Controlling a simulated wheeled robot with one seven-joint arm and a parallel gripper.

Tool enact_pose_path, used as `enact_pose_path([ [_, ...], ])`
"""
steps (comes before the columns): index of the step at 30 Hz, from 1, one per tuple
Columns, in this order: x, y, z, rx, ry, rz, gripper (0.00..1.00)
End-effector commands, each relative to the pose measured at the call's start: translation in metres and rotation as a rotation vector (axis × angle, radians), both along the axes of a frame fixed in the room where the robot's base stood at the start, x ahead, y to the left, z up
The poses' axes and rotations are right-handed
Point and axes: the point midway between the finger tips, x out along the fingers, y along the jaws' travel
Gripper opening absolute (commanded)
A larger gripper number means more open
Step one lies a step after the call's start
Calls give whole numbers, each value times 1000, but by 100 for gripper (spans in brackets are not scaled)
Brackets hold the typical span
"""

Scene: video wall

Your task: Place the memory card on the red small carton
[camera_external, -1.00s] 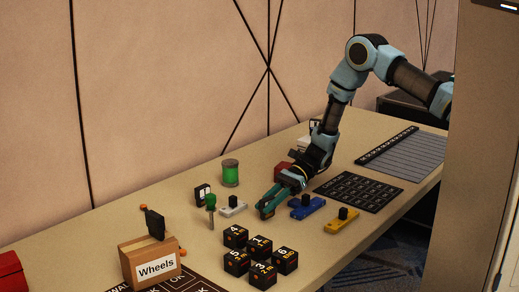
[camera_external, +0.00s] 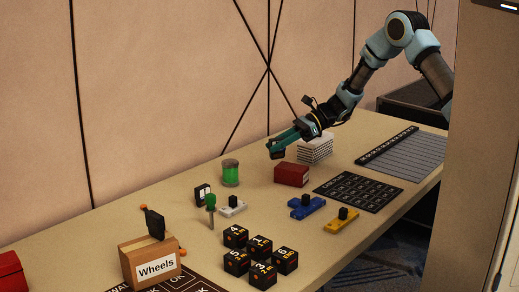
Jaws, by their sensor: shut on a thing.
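A green spool (camera_external: 230,172) stands left of the carton. A white switch piece (camera_external: 233,206), a blue one (camera_external: 306,206) and a yellow one (camera_external: 342,221) lie nearer. The white stack (camera_external: 315,149) is behind the carton. Black number cubes (camera_external: 261,257) stand in front.

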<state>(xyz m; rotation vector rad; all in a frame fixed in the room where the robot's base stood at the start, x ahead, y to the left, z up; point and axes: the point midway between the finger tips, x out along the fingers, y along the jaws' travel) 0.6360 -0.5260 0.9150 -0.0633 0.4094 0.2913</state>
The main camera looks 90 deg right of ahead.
Motion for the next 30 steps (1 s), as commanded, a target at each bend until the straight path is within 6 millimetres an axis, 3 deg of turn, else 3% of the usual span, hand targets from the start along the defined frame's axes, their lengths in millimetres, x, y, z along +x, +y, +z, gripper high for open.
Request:
enact_pose_path([
  [1, -11, -22, 0, -5, -3, -58, 0],
  [3, -24, -46, 8, -4, -6, -129, 0],
  [6, -40, -72, 18, 0, -12, -209, 0],
  [10, -54, -93, 26, 4, -17, -275, 0],
  [13, -59, -99, 22, 8, -18, -295, 0],
  [21, -59, -99, -22, 9, -18, -296, 0],
  [30, -59, -99, -51, 9, -17, -295, 0],
])
